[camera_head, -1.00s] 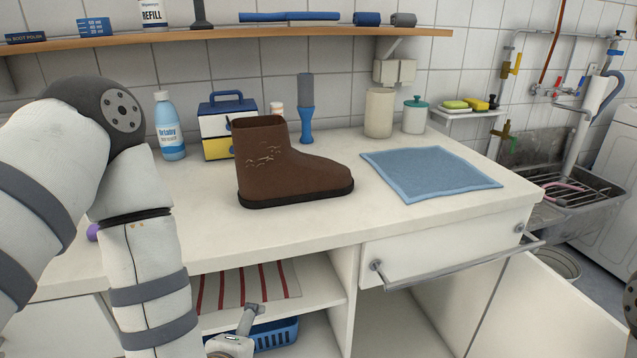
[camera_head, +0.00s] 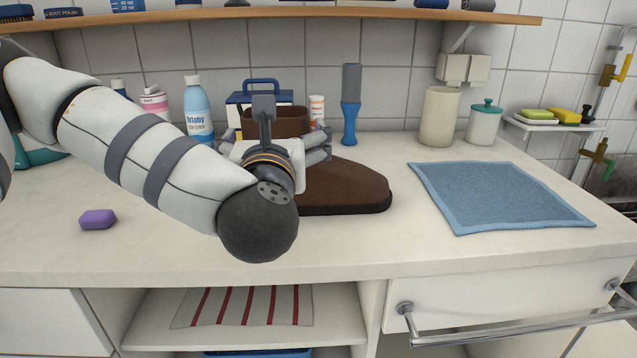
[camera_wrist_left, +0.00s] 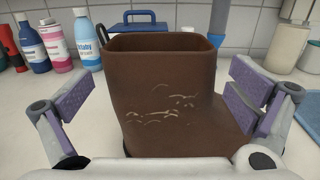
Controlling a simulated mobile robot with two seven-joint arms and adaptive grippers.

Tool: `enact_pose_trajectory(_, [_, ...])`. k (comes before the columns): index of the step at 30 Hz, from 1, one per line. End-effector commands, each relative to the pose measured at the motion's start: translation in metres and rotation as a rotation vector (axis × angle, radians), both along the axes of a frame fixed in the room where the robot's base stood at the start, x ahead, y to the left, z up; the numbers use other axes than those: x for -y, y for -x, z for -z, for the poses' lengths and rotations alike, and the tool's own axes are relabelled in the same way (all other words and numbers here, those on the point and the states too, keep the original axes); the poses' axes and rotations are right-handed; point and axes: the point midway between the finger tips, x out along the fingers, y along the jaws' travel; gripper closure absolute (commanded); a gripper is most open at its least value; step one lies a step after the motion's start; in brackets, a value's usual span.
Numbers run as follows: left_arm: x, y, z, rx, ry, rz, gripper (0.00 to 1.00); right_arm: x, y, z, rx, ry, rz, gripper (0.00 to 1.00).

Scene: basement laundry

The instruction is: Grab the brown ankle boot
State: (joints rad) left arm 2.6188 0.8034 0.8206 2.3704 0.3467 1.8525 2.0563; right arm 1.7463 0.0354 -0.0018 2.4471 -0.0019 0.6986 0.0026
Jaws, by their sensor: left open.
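The brown ankle boot (camera_head: 345,187) stands upright on the white counter, its toe pointing right. My left arm and wrist hide much of its shaft in the head view. My left gripper (camera_head: 275,140) is at the shaft, with its fingers pointing toward the wall. In the left wrist view the boot's shaft (camera_wrist_left: 165,100) stands between the two spread purple-padded fingers of my left gripper (camera_wrist_left: 165,105). Gaps show between the pads and the shaft on both sides. The scuffed side of the shaft faces the wrist camera. My right gripper does not show.
A blue cloth (camera_head: 500,195) lies right of the boot. A purple soap bar (camera_head: 98,219) lies at the front left. A wooden shelf (camera_head: 330,14) runs above.

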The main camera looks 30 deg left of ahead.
Motion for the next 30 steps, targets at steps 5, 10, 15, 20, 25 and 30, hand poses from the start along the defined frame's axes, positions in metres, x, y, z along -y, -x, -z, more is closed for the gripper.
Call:
enact_pose_trajectory(5, [-0.02, -0.028, -0.006, 0.004, 0.0, -0.004, 0.0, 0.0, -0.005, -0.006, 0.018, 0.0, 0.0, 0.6])
enact_pose_trajectory(10, [-0.026, -0.039, -0.004, 0.001, -0.001, -0.001, 0.0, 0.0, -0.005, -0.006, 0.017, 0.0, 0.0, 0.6])
enact_pose_trajectory(15, [-0.025, -0.038, -0.004, 0.0, 0.0, 0.0, 0.07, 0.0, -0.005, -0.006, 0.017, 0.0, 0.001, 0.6])
enact_pose_trajectory(20, [-0.025, -0.038, -0.004, 0.0, 0.0, 0.0, 0.43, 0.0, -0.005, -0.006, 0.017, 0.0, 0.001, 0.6])
enact_pose_trajectory(25, [-0.025, -0.038, -0.005, 0.004, 0.0, 0.0, 0.72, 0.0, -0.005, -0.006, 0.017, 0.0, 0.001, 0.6])
enact_pose_trajectory(30, [-0.025, -0.038, -0.005, 0.003, 0.001, 0.0, 0.72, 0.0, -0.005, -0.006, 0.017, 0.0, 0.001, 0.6])
